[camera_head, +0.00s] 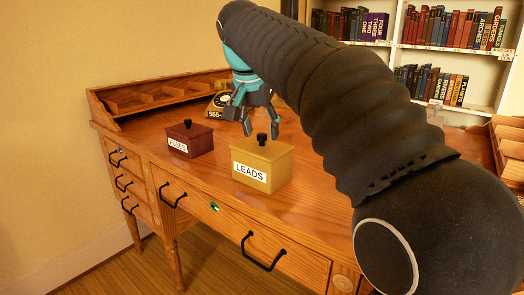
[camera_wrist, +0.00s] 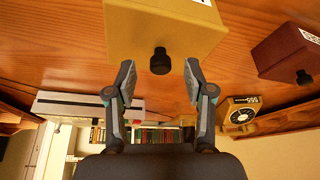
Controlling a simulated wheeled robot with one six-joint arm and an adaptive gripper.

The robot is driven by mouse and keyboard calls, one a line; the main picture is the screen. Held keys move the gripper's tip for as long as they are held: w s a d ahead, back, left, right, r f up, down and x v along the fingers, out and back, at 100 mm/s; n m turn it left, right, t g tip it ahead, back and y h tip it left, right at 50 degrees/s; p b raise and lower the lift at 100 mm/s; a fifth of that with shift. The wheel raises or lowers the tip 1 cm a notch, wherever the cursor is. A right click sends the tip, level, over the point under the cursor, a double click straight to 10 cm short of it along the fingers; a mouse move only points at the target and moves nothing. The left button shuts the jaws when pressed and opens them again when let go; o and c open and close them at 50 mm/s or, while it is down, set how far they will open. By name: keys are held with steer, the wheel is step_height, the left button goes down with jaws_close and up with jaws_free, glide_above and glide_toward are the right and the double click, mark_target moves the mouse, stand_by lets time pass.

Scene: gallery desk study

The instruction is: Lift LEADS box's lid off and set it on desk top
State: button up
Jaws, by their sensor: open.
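The yellow LEADS box (camera_head: 262,170) sits on the wooden desk top (camera_head: 320,190), with its label facing the front. Its lid (camera_head: 262,149) is on, with a black knob (camera_head: 261,138) standing up from it. My gripper (camera_head: 247,128) is open and empty, above and slightly behind the knob in the head view. In the wrist view the box (camera_wrist: 165,25) and its knob (camera_wrist: 160,61) show upside down. The knob appears between the fingertips of my gripper (camera_wrist: 158,80); I cannot tell how far off it is. No contact is visible.
A dark red FUSES box (camera_head: 190,139) with its own knob stands left of the LEADS box. Desk organiser compartments (camera_head: 155,93) line the back edge. Desk space right of the LEADS box looks clear, partly hidden by my arm.

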steer(key=shift+w+d+f, duration=0.1)
steer(key=shift+w+f, duration=0.15)
steer(key=shift+f, duration=0.4)
jaws_close()
steer(key=shift+r, duration=0.15)
